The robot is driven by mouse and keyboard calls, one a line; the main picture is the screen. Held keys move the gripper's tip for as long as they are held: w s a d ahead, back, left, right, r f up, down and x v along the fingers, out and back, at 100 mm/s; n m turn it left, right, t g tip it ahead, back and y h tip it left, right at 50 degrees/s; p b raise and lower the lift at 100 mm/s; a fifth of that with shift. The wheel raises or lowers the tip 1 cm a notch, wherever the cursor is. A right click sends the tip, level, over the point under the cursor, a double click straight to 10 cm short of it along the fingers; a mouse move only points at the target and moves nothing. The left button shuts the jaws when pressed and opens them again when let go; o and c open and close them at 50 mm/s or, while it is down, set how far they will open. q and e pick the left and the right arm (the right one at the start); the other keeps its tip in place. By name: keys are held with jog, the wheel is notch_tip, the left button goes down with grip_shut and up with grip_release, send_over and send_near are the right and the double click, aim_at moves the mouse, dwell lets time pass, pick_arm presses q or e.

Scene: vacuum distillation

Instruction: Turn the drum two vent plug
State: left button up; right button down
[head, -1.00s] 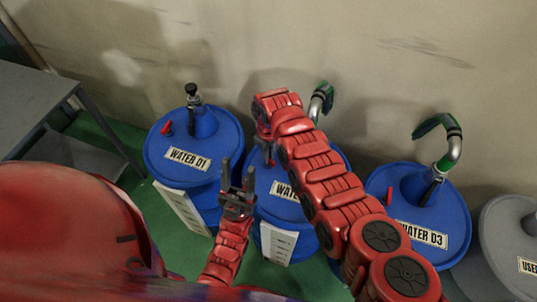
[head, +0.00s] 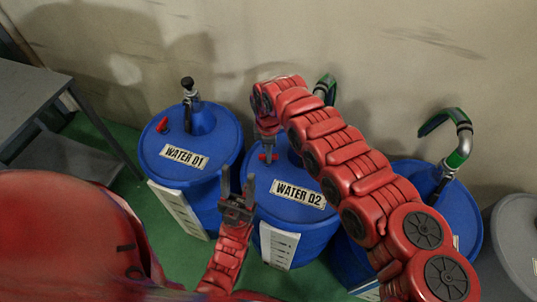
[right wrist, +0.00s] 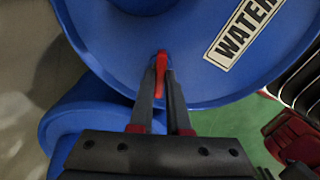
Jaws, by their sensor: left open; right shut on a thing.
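The drum labelled WATER 02 (head: 293,212) is blue and stands in the middle of the head view. Its red vent plug (right wrist: 160,78) shows in the right wrist view between my right gripper's fingers (right wrist: 159,92), which are shut on it. In the head view the right gripper (head: 268,152) points down at the drum's lid, with the plug (head: 264,157) at its tips. My left gripper (head: 237,190) is open and empty, pointing up in front of the WATER 01 and WATER 02 drums.
The WATER 01 drum (head: 215,155) with a red plug (head: 162,125) stands to the left. A third blue drum (head: 405,175) with a green-handled pipe (head: 456,150) and a grey drum (head: 518,240) stand right. A grey table (head: 30,100) is far left. The wall is close behind.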

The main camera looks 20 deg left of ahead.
jog(key=shift+n+b, duration=0.3)
jog(key=shift+n, duration=0.3)
jog(key=c, duration=0.9)
grip_release()
jog(key=shift+r, duration=0.1)
notch_tip(320, 180, up, 17)
jog(key=shift+r+p, duration=0.1)
jog(key=shift+p, duration=0.25)
